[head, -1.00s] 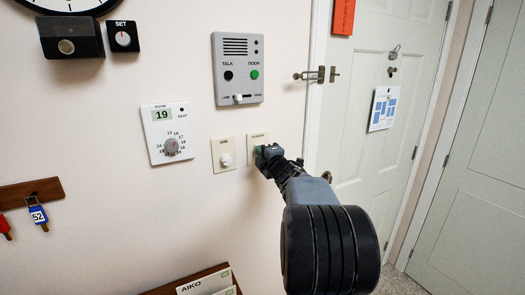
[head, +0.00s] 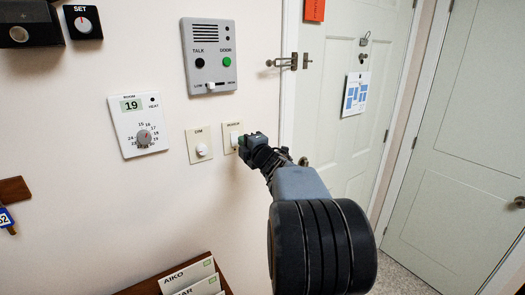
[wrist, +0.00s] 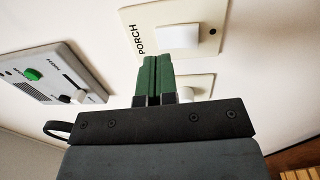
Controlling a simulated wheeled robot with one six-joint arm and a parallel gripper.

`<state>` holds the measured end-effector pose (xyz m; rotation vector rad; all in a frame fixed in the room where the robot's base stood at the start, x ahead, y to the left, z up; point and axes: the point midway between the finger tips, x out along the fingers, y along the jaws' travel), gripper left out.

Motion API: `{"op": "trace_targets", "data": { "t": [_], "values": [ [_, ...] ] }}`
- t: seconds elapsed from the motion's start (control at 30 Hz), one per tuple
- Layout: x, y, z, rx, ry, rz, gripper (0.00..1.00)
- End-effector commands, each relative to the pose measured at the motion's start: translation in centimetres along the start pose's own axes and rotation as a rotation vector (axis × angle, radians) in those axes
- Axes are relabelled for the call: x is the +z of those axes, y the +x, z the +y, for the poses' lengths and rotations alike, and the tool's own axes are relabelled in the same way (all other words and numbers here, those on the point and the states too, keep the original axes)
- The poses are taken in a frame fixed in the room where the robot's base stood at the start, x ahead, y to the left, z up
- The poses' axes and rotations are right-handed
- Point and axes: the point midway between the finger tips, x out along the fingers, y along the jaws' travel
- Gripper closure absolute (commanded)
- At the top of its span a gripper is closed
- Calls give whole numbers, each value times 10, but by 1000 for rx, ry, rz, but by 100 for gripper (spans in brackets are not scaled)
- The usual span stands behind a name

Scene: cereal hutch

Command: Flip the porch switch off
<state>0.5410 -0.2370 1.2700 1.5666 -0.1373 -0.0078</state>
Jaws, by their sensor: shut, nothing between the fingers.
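The porch switch is a white rocker (head: 234,138) on a cream plate labelled PORCH (head: 224,130), on the wall right of the dimmer plate. In the wrist view the rocker (wrist: 178,40) and its plate (wrist: 205,12) fill the top centre. My gripper (head: 243,142) is at the plate's right side in the head view and hides part of it. In the wrist view its green fingers (wrist: 153,65) are together, with nothing between them, and their tips overlap the rocker's near left corner. I cannot tell if they touch it.
A dimmer with a white knob (head: 202,150) sits close left of the switch. An intercom (head: 210,56) is above, a thermostat (head: 139,124) further left. A door (head: 350,110) with a latch (head: 283,62) is to the right. A card rack (head: 180,279) is below.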

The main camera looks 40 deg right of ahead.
Motion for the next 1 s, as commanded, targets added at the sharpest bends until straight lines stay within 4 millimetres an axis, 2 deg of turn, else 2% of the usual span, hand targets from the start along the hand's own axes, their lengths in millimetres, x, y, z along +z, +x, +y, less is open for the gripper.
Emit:
{"op": "trace_targets", "data": {
  "t": [0.2, 0.43, 0.63, 1.0],
  "values": [
    [4, -47, 9, 3, -3, -8, 100],
    [6, -81, 17, 3, -3, -12, 100],
    [4, -96, 20, 1, -1, -8, 100],
    [3, -98, 20, 1, 0, -5, 100]
  ]
}}
